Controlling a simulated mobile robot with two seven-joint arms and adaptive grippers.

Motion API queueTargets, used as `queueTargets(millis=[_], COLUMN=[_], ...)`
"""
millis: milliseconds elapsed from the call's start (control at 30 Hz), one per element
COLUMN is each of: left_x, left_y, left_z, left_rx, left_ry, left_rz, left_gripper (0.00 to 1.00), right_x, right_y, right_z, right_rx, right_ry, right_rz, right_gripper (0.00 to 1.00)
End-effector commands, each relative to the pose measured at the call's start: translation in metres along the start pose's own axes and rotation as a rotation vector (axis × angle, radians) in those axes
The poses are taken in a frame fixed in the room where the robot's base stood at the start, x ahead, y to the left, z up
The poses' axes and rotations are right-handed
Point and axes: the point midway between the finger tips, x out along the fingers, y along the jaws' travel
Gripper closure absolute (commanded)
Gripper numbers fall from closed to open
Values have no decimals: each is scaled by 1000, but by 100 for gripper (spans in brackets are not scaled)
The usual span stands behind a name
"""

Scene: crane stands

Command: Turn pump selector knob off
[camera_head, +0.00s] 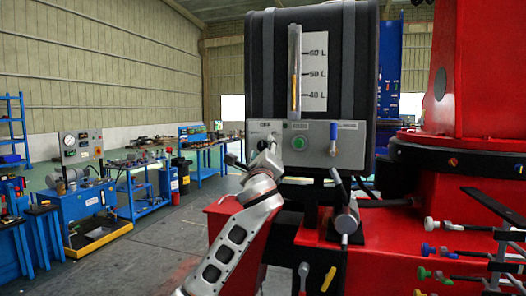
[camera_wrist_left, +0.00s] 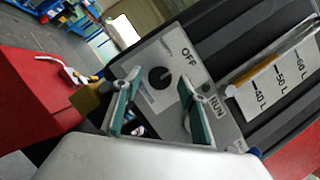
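The pump selector knob (camera_wrist_left: 160,77) is a round black knob on a light grey control panel (camera_wrist_left: 205,55), with OFF and RUN printed near it. Which label it points to is too small to tell. My left gripper (camera_wrist_left: 158,82) is open, its two teal-padded fingers on either side of the knob in the wrist view; I cannot tell whether they touch it. My right gripper is not in view.
The panel also carries a green button (camera_head: 299,142) and a blue-topped lever (camera_head: 333,132). Above it is a black tank (camera_head: 350,60) with a litre scale (camera_head: 314,72). Levers (camera_head: 345,215) stand on the red base to the right. Floor to the left is open before blue workbenches (camera_head: 80,205).

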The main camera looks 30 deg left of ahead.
Motion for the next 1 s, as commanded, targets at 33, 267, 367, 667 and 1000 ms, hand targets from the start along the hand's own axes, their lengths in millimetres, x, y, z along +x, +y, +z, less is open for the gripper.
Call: queueTargets(millis=[33, 267, 367, 667, 1000], left_x=[0, -3, -11, -69, -116], left_y=[0, 0, 0, 0, 0], left_z=[0, -1, -1, -2, 0], left_rx=[0, 0, 0, -1, 0], left_ry=[0, 1, 2, 3, 0], left_rz=[0, -1, -2, -2, -1], left_gripper=[58, 58, 58, 58, 58], right_x=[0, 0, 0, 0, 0], right_y=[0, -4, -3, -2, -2], right_z=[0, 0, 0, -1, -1], right_rx=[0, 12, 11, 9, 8], right_ry=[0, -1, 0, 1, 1], right_rz=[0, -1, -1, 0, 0], right_gripper=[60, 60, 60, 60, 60])
